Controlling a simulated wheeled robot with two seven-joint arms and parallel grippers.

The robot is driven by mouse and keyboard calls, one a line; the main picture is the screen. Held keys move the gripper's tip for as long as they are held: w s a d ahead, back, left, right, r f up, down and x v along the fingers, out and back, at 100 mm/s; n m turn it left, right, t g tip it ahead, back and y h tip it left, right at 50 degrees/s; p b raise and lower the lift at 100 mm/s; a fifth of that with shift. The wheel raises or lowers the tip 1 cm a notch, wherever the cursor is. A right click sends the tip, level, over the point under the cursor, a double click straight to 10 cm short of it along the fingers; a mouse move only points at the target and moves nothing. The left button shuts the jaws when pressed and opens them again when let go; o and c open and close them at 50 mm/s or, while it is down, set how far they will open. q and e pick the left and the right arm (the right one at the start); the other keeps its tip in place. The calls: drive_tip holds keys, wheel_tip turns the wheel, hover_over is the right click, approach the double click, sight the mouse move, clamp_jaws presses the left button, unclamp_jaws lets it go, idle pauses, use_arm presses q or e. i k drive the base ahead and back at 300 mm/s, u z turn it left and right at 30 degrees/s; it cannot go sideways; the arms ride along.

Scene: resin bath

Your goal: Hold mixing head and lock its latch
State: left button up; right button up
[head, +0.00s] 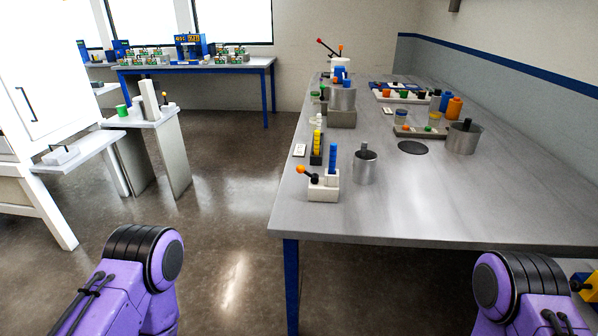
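I cannot tell for sure which thing is the mixing head. A small white block with an orange-tipped black lever and a blue column (324,189) stands at the near left corner of the grey table (440,215). A second device with a white base and levers tipped red and orange (338,60) stands at the table's far end, partly hidden behind a blue-topped grey vessel (342,98). No latch can be made out clearly. Only purple links of my two arms show, at the bottom left and bottom right. Both grippers are out of view, away from these things.
Metal pots (365,166) and (464,137), a dark round disc (413,147) and trays of coloured cups (400,94) stand on the table. A yellow block (588,288) shows at lower right. White cabinets (45,85) line the left. The floor between is clear.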

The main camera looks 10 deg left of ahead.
sight(300, 168)
drive_tip(key=k, duration=0.45)
drive_tip(key=u, duration=0.75)
drive_tip(key=i, duration=1.3)
drive_tip(key=z, duration=0.15)
